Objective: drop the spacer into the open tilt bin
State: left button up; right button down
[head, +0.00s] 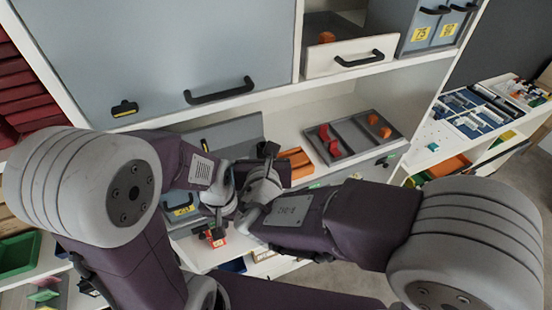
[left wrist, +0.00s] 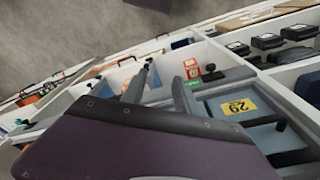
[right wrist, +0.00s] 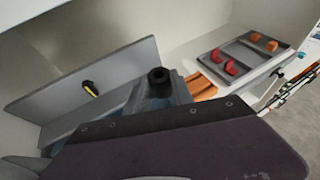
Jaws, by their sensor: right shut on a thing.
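The spacer looks like a small black ring (right wrist: 159,76) at the tip of my right gripper (right wrist: 157,92), which is shut on it. In the head view, my right gripper (head: 268,152) points up in front of the lower shelf, its grip partly hidden. A blue-grey bin front with a yellow 29 label (left wrist: 239,106) shows in the left wrist view; it looks like a tilt bin, and its label shows in the head view (head: 182,209). Its opening is mostly hidden. My left gripper (left wrist: 163,75) is open and empty, fingers apart, beside this bin.
A grey panel (right wrist: 85,85) with a black and yellow handle leans left of my right gripper. A divided tray (head: 353,137) holds red and orange pieces, with orange blocks (right wrist: 203,86) beside it. A cupboard door (head: 170,50) hangs above. A small red-and-green box (left wrist: 192,69) lies near my left fingers.

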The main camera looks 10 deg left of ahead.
notch_tip(320, 180, down, 6)
jog(key=b, duration=0.4)
jog(key=shift+d+b, duration=0.2)
jog(key=shift+b, duration=0.1)
jog(key=c, duration=1)
grip_release()
jog(key=b+v, duration=0.1)
jog(key=v, duration=0.8)
jog(key=shift+s+f+b, duration=0.1)
jog(key=shift+b, duration=0.2)
jog(key=shift+a, duration=0.1)
